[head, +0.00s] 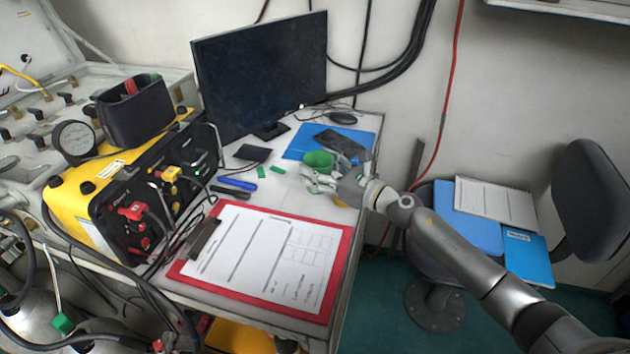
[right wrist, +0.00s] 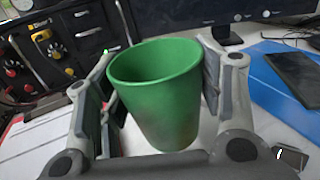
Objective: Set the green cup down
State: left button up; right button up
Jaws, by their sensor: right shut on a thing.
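The green cup (head: 318,160) is over the back right part of the white desk, in front of the monitor. It fills the middle of the right wrist view (right wrist: 160,95), upright or slightly tilted, with its open rim up. My right gripper (head: 322,178) reaches in from the right and is shut on the cup, one finger on each side. The cup's base shows in the right wrist view, but I cannot tell whether it touches the desk (head: 262,195). My left gripper is not in view.
A red clipboard (head: 340,258) with paper lies at the desk's front. A blue folder (head: 300,143) with a dark phone-like slab (head: 342,146) lies behind the cup. A monitor (head: 262,75) and a yellow-black air panel (head: 120,205) stand left. A chair (head: 595,195) stands right.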

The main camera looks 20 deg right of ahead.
jog(key=shift+w+a+f, duration=0.2)
jog(key=shift+w+f, duration=0.2)
jog(key=shift+f, duration=0.15)
notch_tip(320, 180, down, 2)
jog(key=shift+w+a+f+b, duration=0.15)
jog(key=shift+f+b, duration=0.1)
jog(key=shift+b, duration=0.25)
jog(key=shift+f, duration=0.4)
jog(key=shift+f+b, duration=0.2)
jog(key=shift+b, duration=0.1)
jog(key=o, duration=0.9)
